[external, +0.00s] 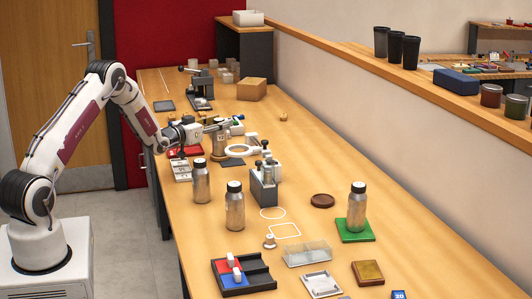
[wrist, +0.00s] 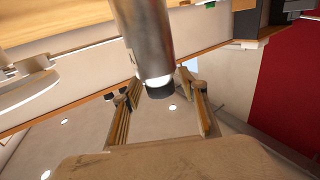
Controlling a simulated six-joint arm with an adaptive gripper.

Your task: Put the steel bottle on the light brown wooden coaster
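A steel bottle (wrist: 146,32) with a black cap (wrist: 160,88) fills the upper middle of the wrist view, which looks inverted. My gripper (wrist: 160,92) is open, one finger on each side near the cap; contact is not visible. In the external view my gripper (external: 208,130) is level with the table's far half, at a metallic cylinder (external: 218,150) that appears to be this bottle, its top partly hidden. Other capped steel bottles stand at the near left (external: 201,184), nearer middle (external: 234,210) and on a green mat (external: 357,210). A square brown wooden coaster (external: 367,272) lies at front right, empty.
The right wall ledge (external: 430,85) bounds the table.

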